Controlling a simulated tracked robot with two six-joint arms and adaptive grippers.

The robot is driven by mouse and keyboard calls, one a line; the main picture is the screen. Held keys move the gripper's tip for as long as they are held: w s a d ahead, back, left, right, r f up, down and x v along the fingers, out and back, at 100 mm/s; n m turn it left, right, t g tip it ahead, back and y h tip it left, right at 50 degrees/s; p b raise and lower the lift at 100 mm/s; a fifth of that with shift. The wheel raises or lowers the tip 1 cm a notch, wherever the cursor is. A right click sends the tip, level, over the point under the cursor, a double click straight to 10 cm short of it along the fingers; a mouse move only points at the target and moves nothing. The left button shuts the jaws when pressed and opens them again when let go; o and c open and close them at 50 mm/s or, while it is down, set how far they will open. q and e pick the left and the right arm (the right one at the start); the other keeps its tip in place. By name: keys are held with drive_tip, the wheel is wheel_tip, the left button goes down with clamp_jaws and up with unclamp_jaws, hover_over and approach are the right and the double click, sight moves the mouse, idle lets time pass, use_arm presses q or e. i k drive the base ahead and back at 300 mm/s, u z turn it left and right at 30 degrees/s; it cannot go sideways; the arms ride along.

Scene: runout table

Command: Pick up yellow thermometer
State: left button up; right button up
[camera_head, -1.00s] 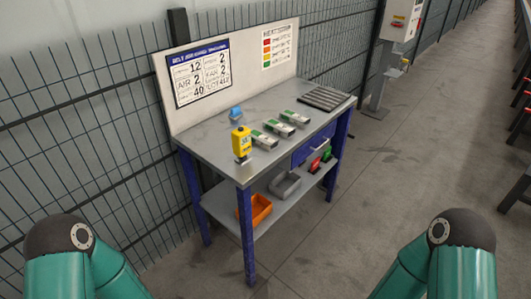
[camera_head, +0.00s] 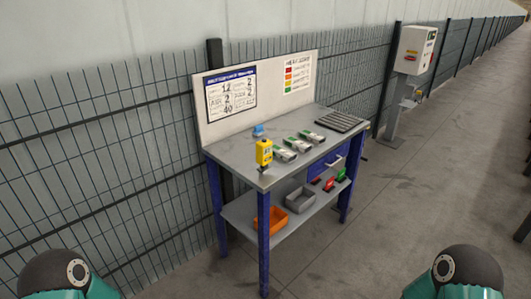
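The yellow thermometer (camera_head: 264,153) stands upright near the front left corner of the grey-topped table (camera_head: 235,161). It has a small display on its face and a dark lower end. Nothing is touching it from my side. Neither gripper shows; only my teal arm links with dark joints are visible in the bottom left and bottom right corners, well short of the table.
On the tabletop are a small blue item (camera_head: 258,130), several grey-green boxes (camera_head: 285,154) and a dark ribbed mat (camera_head: 339,121). The lower shelf holds an orange bin (camera_head: 299,221), a grey bin (camera_head: 300,200) and red and green items. A mesh fence (camera_head: 110,165) runs behind.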

sight(264, 150)
drive_tip(key=u, duration=0.05)
drive_tip(key=i, duration=0.9)
drive_tip(key=z, duration=0.1)
